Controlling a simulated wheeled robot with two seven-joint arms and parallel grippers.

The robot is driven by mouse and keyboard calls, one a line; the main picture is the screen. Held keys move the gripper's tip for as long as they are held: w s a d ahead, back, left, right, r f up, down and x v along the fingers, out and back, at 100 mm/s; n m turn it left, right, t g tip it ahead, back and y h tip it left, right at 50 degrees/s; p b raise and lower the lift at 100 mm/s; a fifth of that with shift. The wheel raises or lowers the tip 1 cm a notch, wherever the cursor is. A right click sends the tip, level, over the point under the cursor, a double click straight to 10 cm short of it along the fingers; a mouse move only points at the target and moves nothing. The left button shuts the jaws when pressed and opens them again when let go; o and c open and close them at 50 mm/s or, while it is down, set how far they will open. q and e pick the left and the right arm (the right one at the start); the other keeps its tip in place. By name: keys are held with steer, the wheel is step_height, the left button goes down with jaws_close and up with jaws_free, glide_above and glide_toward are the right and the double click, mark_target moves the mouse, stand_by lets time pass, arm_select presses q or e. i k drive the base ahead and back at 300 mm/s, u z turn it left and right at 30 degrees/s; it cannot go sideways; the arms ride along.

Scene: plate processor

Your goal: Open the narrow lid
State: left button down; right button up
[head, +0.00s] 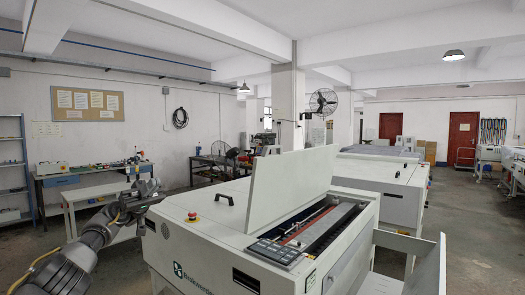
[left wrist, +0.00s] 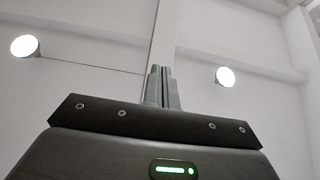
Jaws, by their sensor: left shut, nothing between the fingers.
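The white plate processor (head: 207,240) stands in the middle of the head view. A long white lid panel (head: 285,190) stands raised on its top, tilted back. The bay (head: 318,225) beside it is uncovered and shows rollers and a red strip. A flat white top section with a black handle (head: 225,198) lies closed to the left of the raised panel. My left gripper (head: 150,187) is at the processor's left end, apart from the raised panel and handle. In the left wrist view its fingers (left wrist: 161,88) are together, empty, against the ceiling. My right gripper is not in view.
A red emergency button (head: 192,215) sits on the processor's left top, near my left gripper. A keypad panel (head: 274,252) is at the bay's front. A white side panel (head: 410,260) juts out at the right. A workbench (head: 95,190) stands behind my left arm.

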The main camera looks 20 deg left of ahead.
mark_target(281, 183)
steer(key=i, duration=1.7)
steer(key=z, duration=0.05)
